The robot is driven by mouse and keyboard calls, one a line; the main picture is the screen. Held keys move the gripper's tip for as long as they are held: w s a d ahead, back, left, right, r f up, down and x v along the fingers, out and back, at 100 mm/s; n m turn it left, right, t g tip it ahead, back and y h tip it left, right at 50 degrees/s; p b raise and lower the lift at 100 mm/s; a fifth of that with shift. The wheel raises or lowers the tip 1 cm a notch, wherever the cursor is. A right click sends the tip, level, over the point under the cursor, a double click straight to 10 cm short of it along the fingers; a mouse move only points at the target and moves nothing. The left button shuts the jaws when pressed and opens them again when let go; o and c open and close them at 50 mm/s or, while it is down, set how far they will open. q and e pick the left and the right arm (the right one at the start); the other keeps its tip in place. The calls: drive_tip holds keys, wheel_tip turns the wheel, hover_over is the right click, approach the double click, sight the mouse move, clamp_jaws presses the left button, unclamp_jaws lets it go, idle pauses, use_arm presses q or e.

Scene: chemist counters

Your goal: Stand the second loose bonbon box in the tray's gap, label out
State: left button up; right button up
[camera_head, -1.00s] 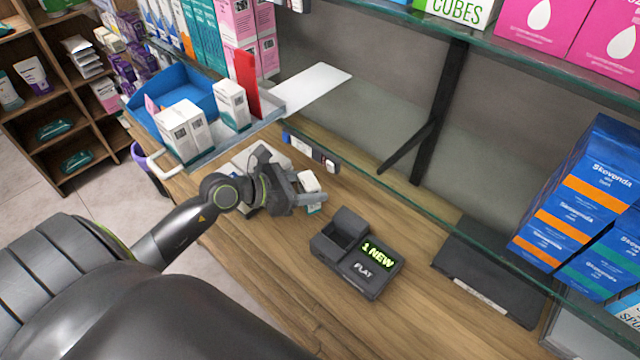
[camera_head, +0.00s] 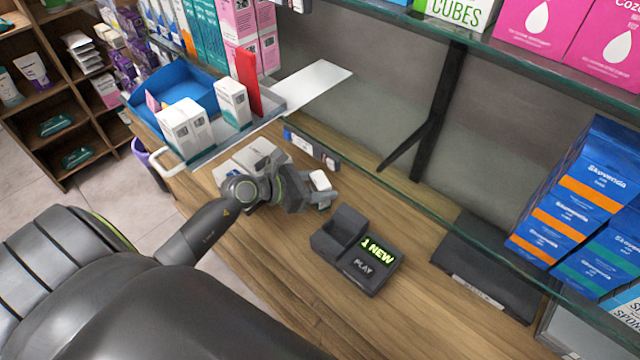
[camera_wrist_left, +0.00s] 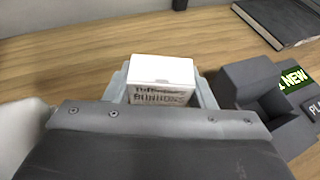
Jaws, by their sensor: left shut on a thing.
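My left gripper (camera_head: 322,194) is shut on a small white bonbon box (camera_head: 320,180), low over the wooden counter. In the left wrist view the box (camera_wrist_left: 161,70) sits between the two fingers, its plain white side up and dark "BONBONS" lettering facing the camera. The tray (camera_head: 222,146) is at the left end of the counter, left of and behind the gripper. Two white boxes (camera_head: 184,127) stand side by side in it, and another white box (camera_head: 232,103) stands further right. A gap separates them. My right gripper is out of view.
A blue bin (camera_head: 178,88) and a red upright piece (camera_head: 247,82) are at the tray. White items (camera_head: 258,154) lie on the counter behind my left wrist, partly hidden. A dark device (camera_head: 357,252) with a lit display stands close right of the gripper. A glass shelf (camera_head: 400,186) overhangs the back.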

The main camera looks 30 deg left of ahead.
use_arm(q)
drive_tip(key=o, duration=1)
drive_tip(key=shift+c, duration=0.2)
drive_tip(key=shift+r, duration=0.1)
